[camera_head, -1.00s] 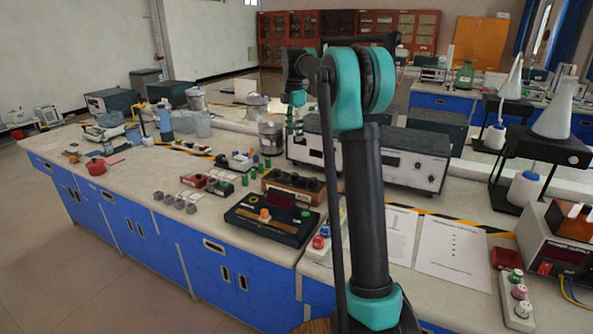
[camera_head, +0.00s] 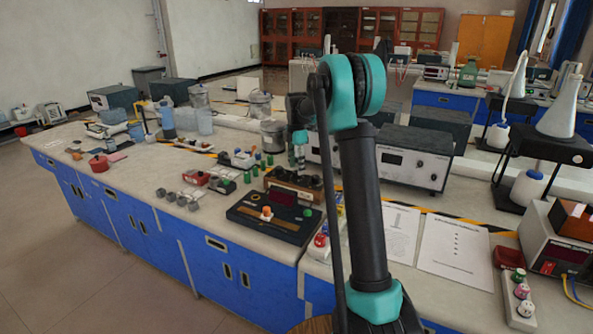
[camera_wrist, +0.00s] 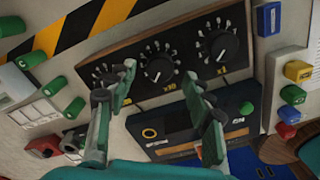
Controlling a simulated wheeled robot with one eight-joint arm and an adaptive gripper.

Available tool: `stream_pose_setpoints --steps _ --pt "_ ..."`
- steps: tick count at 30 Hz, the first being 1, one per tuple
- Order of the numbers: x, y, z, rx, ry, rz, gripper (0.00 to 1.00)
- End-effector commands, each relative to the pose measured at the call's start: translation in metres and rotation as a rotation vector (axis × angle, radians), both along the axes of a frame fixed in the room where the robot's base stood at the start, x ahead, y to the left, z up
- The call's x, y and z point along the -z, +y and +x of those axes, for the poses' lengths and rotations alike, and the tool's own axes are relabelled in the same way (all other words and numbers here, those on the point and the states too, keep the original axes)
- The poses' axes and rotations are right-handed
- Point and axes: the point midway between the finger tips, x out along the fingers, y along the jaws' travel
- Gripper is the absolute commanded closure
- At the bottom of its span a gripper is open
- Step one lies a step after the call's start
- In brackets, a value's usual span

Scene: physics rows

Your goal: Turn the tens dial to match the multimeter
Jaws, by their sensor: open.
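A wooden-framed dial box (camera_head: 283,186) with a black panel stands behind a black instrument (camera_head: 268,222) on the bench. In the wrist view its tens dial (camera_wrist: 158,68), marked x10, is the middle knob, with the x1 dial (camera_wrist: 222,46) to its right. A third dial lies at left, partly hidden by a finger. My gripper (camera_wrist: 159,80) is open, its fingers either side of the tens dial, apparently not touching it. It also shows above the box in the head view (camera_head: 300,165). The black instrument, possibly the multimeter, has a dark red display (camera_wrist: 201,114); its reading is not legible.
Green cylinders (camera_wrist: 64,97) stand left of the dial box. Coloured terminals (camera_wrist: 292,94) are at its right. A large grey instrument (camera_head: 412,165) stands behind, and printed sheets (camera_head: 456,247) lie to the right. Bare bench shows at front left.

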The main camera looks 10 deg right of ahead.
Motion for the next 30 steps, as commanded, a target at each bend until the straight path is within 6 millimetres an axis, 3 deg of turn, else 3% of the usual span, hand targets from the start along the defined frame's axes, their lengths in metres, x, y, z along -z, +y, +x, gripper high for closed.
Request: stream_pose_setpoints --steps 6,16,27,30 --pt "0.018 0.000 0.000 0.000 0.000 0.000 0.49" --pt "0.021 0.000 0.000 0.000 0.000 0.000 0.50" --pt "0.020 0.000 0.000 0.000 0.000 0.000 0.96" --pt "0.020 0.000 0.000 0.001 0.000 0.000 0.99"
